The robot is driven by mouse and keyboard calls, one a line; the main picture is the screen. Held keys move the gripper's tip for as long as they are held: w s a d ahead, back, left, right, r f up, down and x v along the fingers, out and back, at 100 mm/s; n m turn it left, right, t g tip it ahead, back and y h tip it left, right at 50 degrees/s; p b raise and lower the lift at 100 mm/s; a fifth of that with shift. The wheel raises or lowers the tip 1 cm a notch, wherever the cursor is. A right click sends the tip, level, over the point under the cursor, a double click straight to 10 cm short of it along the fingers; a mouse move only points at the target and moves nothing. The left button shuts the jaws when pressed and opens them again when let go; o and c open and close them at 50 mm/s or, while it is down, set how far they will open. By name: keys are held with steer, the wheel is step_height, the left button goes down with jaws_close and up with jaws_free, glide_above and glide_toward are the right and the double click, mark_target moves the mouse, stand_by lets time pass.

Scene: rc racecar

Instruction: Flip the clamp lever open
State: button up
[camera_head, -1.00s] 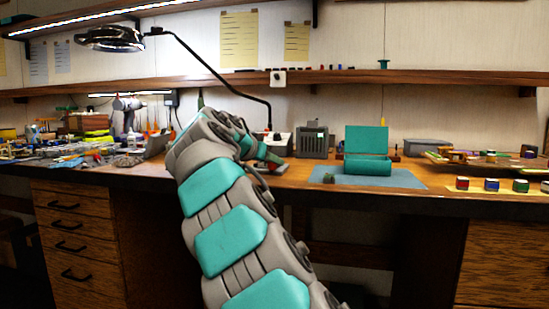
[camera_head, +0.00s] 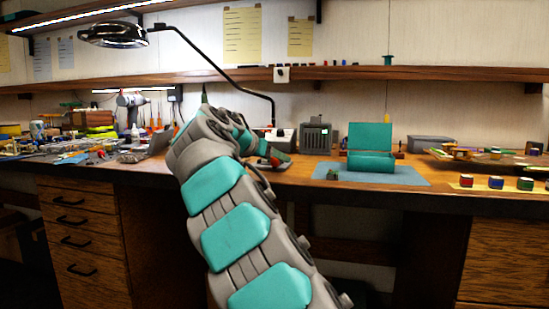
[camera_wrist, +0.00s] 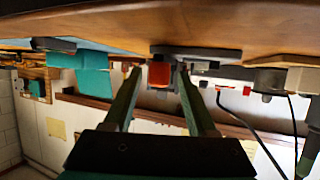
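A small orange-red block (camera_wrist: 160,75), which looks like the clamp lever's handle, shows in the upside-down wrist view. It sits by a dark grey flat piece (camera_wrist: 197,52) at the bench edge, likely the clamp's body. My gripper (camera_wrist: 160,72) is open, with one finger on each side of the block and apparent gaps at both sides. Whether the fingers touch it I cannot tell. In the head view my gripper (camera_head: 276,157) is low over the bench, beyond my arm. A bit of red (camera_head: 275,162) shows there; my arm hides much of this spot.
The wooden bench (camera_head: 318,184) has a blue mat (camera_head: 405,177) with an open teal box (camera_head: 371,163) to the right. Clutter covers the bench's left side.

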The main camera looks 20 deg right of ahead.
steer(key=v, duration=0.7)
steer(key=shift+s+a+r, duration=0.15)
steer(key=shift+s+a, duration=0.1)
stand_by(0.3)
